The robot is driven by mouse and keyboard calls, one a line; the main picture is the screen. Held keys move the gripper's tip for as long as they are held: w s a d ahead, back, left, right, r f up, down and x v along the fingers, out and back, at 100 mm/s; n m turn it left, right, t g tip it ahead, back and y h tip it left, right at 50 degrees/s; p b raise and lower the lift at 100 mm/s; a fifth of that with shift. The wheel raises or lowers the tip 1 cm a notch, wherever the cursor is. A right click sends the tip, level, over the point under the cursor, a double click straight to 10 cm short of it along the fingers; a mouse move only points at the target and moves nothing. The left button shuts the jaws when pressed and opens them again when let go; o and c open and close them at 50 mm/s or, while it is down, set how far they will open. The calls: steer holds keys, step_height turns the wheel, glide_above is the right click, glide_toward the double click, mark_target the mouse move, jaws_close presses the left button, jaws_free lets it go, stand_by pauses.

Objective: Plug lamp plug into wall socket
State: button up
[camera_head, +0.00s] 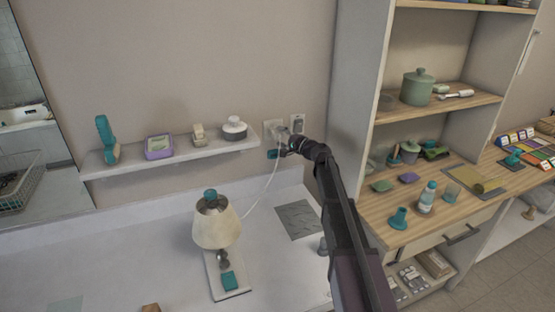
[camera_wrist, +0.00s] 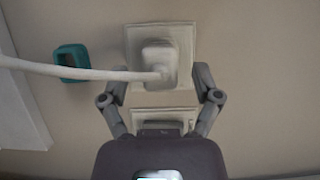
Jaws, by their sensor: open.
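The white lamp plug (camera_wrist: 160,62) sits in front of the upper wall socket plate (camera_wrist: 187,38) in the wrist view and appears to rest against it. Its prongs are hidden. The white cord (camera_wrist: 70,70) runs left from the plug and, in the head view, down to the lamp (camera_head: 217,226) on the counter. My gripper (camera_wrist: 160,80) is open, with one finger on each side of the plug's lower part and visible gaps between. In the head view my gripper (camera_head: 287,147) is at the wall, partly covering the plug.
A second wall plate (camera_wrist: 165,113) lies below the socket in the wrist view. A small teal item (camera_wrist: 72,62) is on the wall to its left. A shelf (camera_head: 180,157) with several items is left of my gripper. A tall shelf unit (camera_head: 362,80) stands close on the right.

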steer(key=shift+v, duration=0.95)
steer(key=shift+s+d, duration=0.5)
steer(key=shift+s+d, duration=0.45)
steer(key=shift+s, duration=0.05)
steer(key=shift+s+d, duration=0.5)
steer(key=shift+s+d, duration=0.35)
steer(key=shift+s, duration=0.05)
steer(key=v, duration=1.2)
steer(key=shift+a, duration=0.15)
